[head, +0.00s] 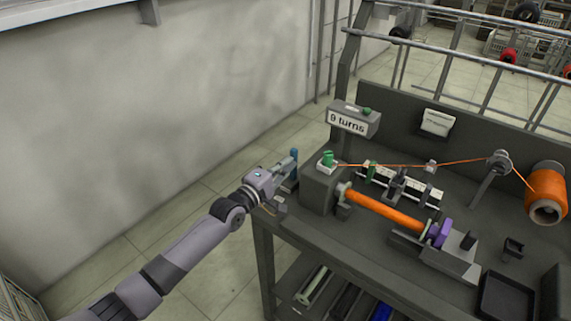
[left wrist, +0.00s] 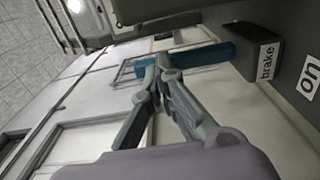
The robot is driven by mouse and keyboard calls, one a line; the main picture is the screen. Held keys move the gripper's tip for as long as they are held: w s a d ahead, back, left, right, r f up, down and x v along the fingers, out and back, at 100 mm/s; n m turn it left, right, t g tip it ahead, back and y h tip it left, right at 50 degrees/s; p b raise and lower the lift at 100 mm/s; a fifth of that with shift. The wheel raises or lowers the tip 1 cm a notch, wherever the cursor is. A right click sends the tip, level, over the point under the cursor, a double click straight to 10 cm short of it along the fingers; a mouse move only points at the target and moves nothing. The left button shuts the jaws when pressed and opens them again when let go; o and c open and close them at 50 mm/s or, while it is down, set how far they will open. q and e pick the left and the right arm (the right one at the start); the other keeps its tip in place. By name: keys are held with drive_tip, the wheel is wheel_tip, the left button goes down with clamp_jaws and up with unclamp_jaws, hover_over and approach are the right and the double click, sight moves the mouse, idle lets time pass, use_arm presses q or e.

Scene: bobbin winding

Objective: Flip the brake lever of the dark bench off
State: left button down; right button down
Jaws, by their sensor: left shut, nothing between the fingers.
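The dark bench (head: 345,255) stands at the right in the head view. Its teal brake lever (head: 294,156) is at the bench's left end, beside the grey winder housing. In the left wrist view the lever (left wrist: 205,55) sticks out from a dark block near a "brake" label (left wrist: 266,62); an "on" label (left wrist: 309,78) shows at the right edge. My left gripper (head: 288,165) is at the lever in the head view. In the left wrist view its fingers (left wrist: 155,68) are together beside the lever's free end, with nothing between them; I cannot tell whether they touch it.
The bench carries a "9 turns" display (head: 347,121), an orange wound bobbin (head: 385,208), an orange wire spool (head: 546,192) and a black tray (head: 505,298). A railing (head: 450,50) runs behind. The floor left of the bench is clear up to the wall.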

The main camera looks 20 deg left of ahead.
use_arm(q)
drive_tip(key=shift+r, duration=0.1)
drive_tip(key=w+g+p, duration=0.1)
drive_tip(key=p, duration=0.2)
drive_tip(key=r+g+p, duration=0.1)
drive_tip(key=p, duration=0.3)
drive_tip(key=shift+w+d+r+y, duration=0.15)
drive_tip(key=shift+w+d+y, duration=0.2)
drive_tip(key=shift+w+y, duration=0.05)
drive_tip(key=shift+w+g+p, duration=0.2)
drive_tip(key=shift+g+p, duration=0.2)
drive_tip(key=shift+p, duration=0.1)
drive_tip(key=shift+w+d+f, duration=0.2)
drive_tip(key=shift+w+f, duration=0.05)
drive_tip(key=shift+w, duration=0.05)
drive_tip(key=shift+w+f+b, duration=0.15)
drive_tip(key=shift+w+b, duration=0.05)
drive_tip(key=shift+b, duration=0.15)
drive_tip(key=shift+s, duration=0.1)
